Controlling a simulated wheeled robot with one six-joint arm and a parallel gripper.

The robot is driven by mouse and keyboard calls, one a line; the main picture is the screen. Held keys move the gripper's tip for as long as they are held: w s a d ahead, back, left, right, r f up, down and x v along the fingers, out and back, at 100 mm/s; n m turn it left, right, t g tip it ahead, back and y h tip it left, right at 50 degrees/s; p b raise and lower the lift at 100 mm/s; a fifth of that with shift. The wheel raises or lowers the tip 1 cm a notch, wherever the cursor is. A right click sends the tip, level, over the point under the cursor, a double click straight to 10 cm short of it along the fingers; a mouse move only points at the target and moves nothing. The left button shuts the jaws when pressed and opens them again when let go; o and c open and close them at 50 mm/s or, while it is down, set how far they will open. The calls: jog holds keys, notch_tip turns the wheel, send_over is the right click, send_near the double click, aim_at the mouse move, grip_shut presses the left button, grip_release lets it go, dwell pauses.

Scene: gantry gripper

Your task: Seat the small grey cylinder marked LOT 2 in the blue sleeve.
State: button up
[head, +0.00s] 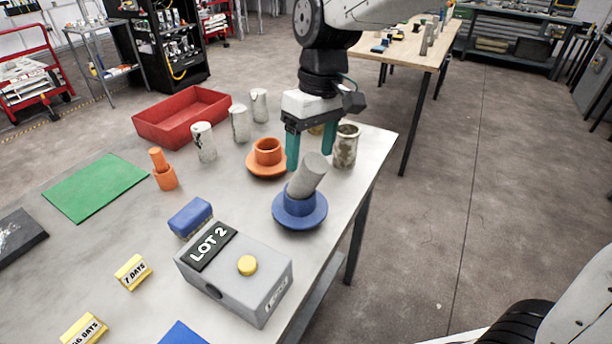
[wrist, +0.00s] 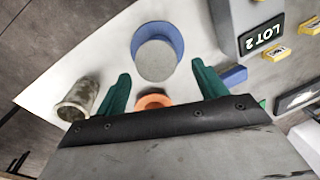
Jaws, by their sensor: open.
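A plain grey cylinder (head: 307,175) stands tilted in the mouth of the blue sleeve (head: 300,212), its top leaning to the right. In the wrist view the cylinder's round end (wrist: 155,60) covers much of the blue sleeve (wrist: 157,28). No marking on the cylinder can be read; the LOT 2 plate (head: 213,246) is on the grey box beside the sleeve. My gripper (head: 310,158) is open, its teal fingers just above and behind the cylinder's top. In the wrist view the open gripper (wrist: 161,72) has nothing held between its fingers. How deep the cylinder sits is hidden.
The orange sleeve (head: 267,155) and a mottled can (head: 346,147) stand close to my gripper. Several grey cylinders, such as one (head: 204,143), stand by the red tray (head: 182,118). The grey box (head: 240,280) with its yellow button is in front. The table's right edge is near.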

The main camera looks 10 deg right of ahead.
aim_at(307, 179)
notch_tip(307, 179, down, 4)
jog(key=shift+s+a+f, duration=0.1)
jog(key=shift+s+a, duration=0.05)
jog(key=c, duration=1.3)
jog(key=shift+c, duration=1.1)
jog(key=shift+r, duration=0.2)
